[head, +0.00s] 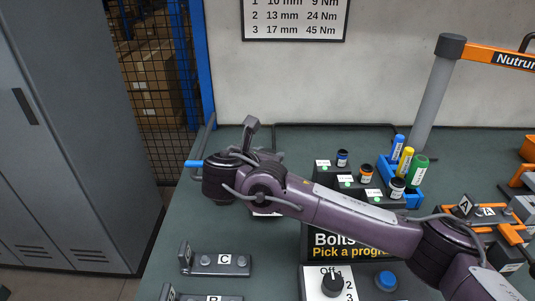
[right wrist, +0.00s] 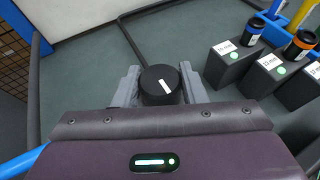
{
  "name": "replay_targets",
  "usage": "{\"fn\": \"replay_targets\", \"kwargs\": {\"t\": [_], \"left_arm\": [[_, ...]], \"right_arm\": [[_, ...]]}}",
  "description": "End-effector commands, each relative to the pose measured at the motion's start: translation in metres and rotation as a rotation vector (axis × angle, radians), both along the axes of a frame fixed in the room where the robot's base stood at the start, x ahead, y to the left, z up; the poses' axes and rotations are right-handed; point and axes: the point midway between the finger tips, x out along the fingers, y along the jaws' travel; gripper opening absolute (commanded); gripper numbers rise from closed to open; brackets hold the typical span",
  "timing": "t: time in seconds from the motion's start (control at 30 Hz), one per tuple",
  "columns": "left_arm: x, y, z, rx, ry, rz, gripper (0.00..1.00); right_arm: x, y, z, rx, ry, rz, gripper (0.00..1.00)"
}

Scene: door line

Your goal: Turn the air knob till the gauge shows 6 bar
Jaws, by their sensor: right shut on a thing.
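The air knob (right wrist: 154,79) is a round black knob with a white mark on its top, in the middle of the right wrist view. The mark slants, its upper end to the left. My right gripper (right wrist: 160,88) has one grey finger on each side of the knob and is shut on it. In the head view my right arm reaches from the lower right to the upper left and hides the knob. I cannot make out a gauge or its reading in either view. My left gripper is not in view.
Dark blocks with labelled sockets (right wrist: 233,62) stand right of the knob. A dark hose (right wrist: 128,38) runs on the green bench (head: 190,220). A blue rack (head: 413,200), a program dial (head: 332,284), a blue button (head: 386,281) and block C (head: 222,262) are nearby. A locker (head: 70,140) stands left.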

Motion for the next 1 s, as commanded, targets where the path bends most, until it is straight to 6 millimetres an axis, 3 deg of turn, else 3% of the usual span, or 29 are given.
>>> {"fn": "replay_targets", "kwargs": {"t": [0.6, 0.63, 0.77, 1.0], "left_arm": [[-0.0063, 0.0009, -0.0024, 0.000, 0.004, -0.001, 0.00], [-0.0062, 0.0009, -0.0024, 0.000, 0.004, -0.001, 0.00], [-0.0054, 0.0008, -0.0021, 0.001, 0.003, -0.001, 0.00], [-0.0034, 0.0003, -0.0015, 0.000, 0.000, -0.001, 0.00]], "right_arm": [[0.0003, -0.0001, 0.0003, 0.001, -0.001, -0.038, 0.15], [0.0003, -0.0001, 0.0003, 0.001, -0.001, -0.038, 0.42], [0.0003, 0.0000, 0.0002, 0.000, 0.000, -0.038, 0.59], [0.0002, 0.0000, 0.0000, 0.000, 0.000, -0.038, 0.59]]}}
